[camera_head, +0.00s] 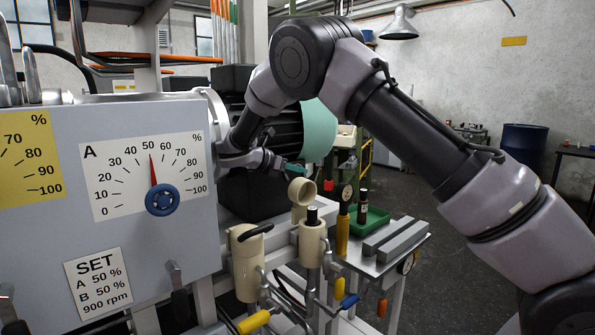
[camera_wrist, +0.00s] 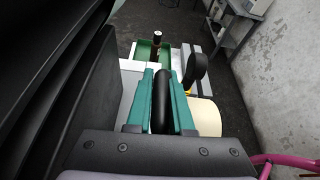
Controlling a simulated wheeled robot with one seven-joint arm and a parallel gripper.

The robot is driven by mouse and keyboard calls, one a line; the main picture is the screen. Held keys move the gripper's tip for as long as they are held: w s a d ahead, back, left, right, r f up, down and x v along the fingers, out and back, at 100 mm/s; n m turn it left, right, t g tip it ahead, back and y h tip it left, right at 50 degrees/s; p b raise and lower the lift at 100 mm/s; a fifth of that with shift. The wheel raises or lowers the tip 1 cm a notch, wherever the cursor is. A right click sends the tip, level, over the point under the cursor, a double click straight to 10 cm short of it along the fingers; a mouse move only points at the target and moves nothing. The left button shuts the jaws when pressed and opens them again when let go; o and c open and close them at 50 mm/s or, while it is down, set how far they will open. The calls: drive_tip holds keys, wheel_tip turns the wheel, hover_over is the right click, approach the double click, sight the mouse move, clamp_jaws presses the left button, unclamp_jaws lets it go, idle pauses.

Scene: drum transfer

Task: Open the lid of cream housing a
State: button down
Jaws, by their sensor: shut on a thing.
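Two cream housings stand at the front of the machine in the head view. The left one (camera_head: 247,268) has a black handle (camera_head: 255,232) on its top. The right one (camera_head: 312,243) has a dark cylinder (camera_head: 312,214) standing up from its top. A cream round cap-like part (camera_head: 301,191) stands tilted above and behind the right housing, just below my gripper (camera_head: 290,168). In the wrist view my teal fingers (camera_wrist: 161,105) are shut on a black curved handle (camera_wrist: 162,88). A cream surface (camera_wrist: 207,117) shows right of the fingers. No label tells which housing is a.
A grey panel (camera_head: 130,245) with a dial stands at the left. The dark machine body stands close left of my gripper.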

drive_tip(key=c, duration=0.8)
unclamp_jaws()
wheel_tip(320, 180, up, 10)
